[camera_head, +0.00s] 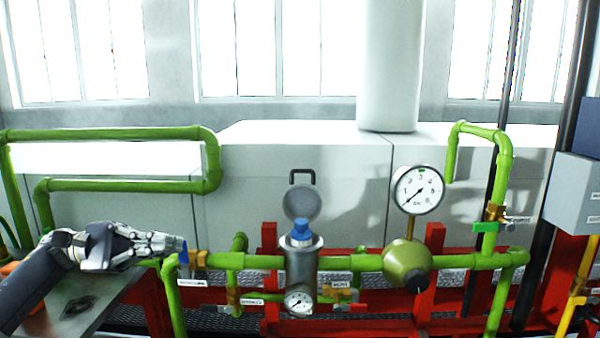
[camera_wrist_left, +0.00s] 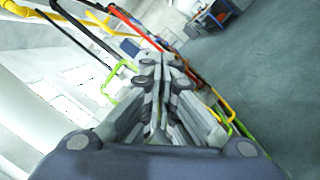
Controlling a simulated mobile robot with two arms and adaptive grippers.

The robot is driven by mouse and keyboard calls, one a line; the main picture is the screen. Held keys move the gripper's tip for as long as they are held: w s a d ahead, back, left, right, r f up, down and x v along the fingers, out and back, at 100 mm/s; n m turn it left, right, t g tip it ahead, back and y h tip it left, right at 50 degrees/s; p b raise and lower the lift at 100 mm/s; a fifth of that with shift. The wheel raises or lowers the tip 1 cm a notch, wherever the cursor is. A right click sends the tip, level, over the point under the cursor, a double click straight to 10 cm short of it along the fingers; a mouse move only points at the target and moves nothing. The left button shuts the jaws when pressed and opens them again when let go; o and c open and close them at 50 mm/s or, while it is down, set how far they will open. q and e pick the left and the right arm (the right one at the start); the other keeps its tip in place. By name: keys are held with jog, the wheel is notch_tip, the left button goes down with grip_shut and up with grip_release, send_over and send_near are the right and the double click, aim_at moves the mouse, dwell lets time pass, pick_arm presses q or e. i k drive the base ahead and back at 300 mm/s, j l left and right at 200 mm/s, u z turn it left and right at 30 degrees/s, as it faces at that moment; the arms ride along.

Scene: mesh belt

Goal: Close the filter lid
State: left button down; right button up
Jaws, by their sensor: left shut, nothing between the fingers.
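The filter is a grey upright cylinder (camera_head: 301,264) on the green pipe, with a small gauge (camera_head: 299,301) low on its front. Its round grey lid (camera_head: 301,202) stands open, tilted up behind the top, with a dark handle (camera_head: 302,175) above. A blue piece (camera_head: 301,230) sticks up from the filter's mouth. My left gripper (camera_head: 178,246) is shut and empty, left of the filter and apart from it, near a blue valve handle (camera_head: 184,254). In the left wrist view its fingers (camera_wrist_left: 158,75) are together. My right gripper is not in view.
A large gauge (camera_head: 418,190) and a green round body (camera_head: 407,264) stand right of the filter. Green pipes (camera_head: 110,133) run at left, above a metal table (camera_head: 75,305). Red supports (camera_head: 432,285) stand below the pipe. The space above the filter's front looks clear.

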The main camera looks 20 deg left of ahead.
aim_at(302, 200)
jog(key=i, duration=1.4)
